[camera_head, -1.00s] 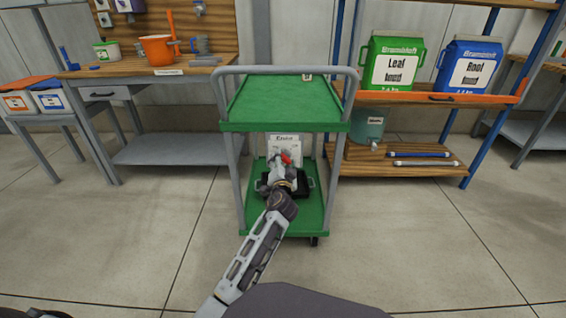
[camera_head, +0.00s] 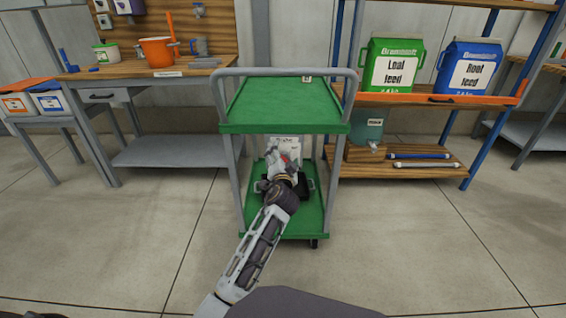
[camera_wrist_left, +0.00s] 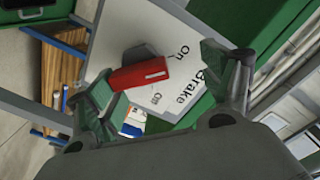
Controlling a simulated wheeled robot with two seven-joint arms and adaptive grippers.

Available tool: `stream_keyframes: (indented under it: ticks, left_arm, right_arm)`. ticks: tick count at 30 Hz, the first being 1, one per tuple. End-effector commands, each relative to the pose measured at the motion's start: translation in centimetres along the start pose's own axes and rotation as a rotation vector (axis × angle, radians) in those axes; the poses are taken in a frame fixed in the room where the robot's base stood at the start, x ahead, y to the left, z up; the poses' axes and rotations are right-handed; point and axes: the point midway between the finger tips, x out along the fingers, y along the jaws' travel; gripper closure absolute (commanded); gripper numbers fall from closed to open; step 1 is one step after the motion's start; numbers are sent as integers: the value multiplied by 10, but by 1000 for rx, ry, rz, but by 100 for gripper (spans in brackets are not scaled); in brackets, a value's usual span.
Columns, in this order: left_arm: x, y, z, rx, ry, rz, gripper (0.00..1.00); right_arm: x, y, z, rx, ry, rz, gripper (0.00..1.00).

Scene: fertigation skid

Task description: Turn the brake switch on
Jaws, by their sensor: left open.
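The brake switch is a red handle (camera_wrist_left: 140,75) on a grey pivot, set on a white panel (camera_wrist_left: 112,38) lettered "Brake" and "On" in the left wrist view; a smaller mark is hard to read. In the head view the panel (camera_head: 284,145) stands on the lower deck of the green trolley (camera_head: 285,106). My left gripper (camera_wrist_left: 163,76) is open, with one finger on each side of the handle; contact cannot be told. In the head view this gripper (camera_head: 284,163) is in front of the panel and hides most of the handle. My right gripper is not in view.
The trolley's upper deck is above my left arm, with grey posts on both sides. A black case (camera_head: 302,187) lies on the lower deck. A workbench (camera_head: 150,71) stands at left, a shelf rack (camera_head: 410,168) at right. The floor in front is clear.

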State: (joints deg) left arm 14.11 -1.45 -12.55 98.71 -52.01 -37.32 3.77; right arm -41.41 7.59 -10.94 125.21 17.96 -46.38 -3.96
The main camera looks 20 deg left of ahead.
Motion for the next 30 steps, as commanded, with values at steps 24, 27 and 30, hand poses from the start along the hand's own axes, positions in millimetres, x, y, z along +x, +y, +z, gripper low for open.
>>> stream_keyframes:
  ticks: [24,27,30]
  left_arm:
    - [-1,-49,-49,-3,17,-16,28]
    - [-1,-49,-49,-3,16,-15,28]
    - [-1,-48,-49,-3,16,-15,28]
  right_arm:
    - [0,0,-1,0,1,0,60]
    - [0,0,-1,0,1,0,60]
    - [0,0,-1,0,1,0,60]
